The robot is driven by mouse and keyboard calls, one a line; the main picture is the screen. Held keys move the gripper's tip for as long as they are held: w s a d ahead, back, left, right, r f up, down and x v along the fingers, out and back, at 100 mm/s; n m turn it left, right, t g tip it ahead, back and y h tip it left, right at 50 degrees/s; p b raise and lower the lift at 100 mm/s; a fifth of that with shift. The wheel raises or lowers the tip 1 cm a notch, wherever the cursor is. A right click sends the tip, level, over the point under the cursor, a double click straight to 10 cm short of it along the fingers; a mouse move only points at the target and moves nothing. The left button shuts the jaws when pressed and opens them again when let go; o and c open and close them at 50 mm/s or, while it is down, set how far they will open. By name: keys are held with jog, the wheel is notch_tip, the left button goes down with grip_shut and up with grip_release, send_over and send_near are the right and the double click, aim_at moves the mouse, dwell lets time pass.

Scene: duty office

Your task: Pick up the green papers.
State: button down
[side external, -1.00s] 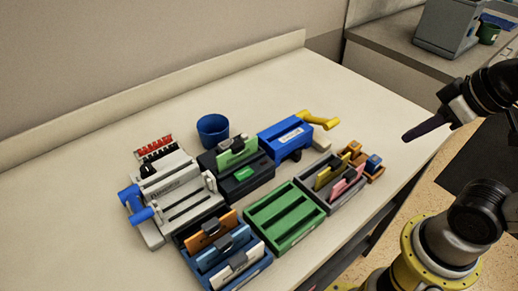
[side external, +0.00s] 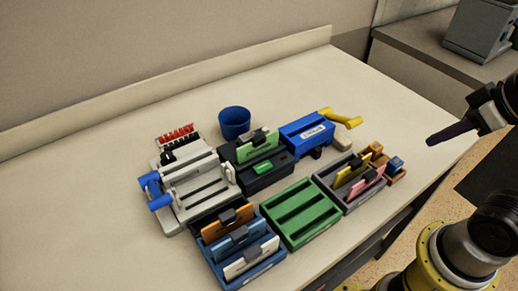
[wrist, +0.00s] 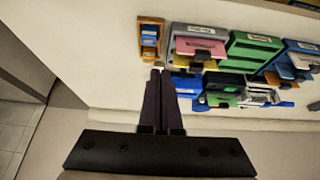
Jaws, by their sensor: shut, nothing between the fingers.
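The green papers (side external: 258,141) stand upright with a dark clip on them, in a black device (side external: 262,172) near the middle of the table in the side external view. My gripper (side external: 432,141) has dark, slim fingers and is shut and empty. It is above the table's right edge, well apart from the papers. In the wrist view my gripper (wrist: 159,72) shows its fingers together, pointing toward the wooden holder.
An empty green tray (side external: 321,228) sits in front of the papers. Around them are a blue cup (side external: 234,122), a blue device with a yellow lever (side external: 306,134), a grey binding machine (side external: 195,184), a blue tray of clipped cards (side external: 255,270), a grey tray (side external: 342,198) and a wooden holder (side external: 398,176).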

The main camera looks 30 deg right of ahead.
jog(key=c, duration=0.7)
grip_release()
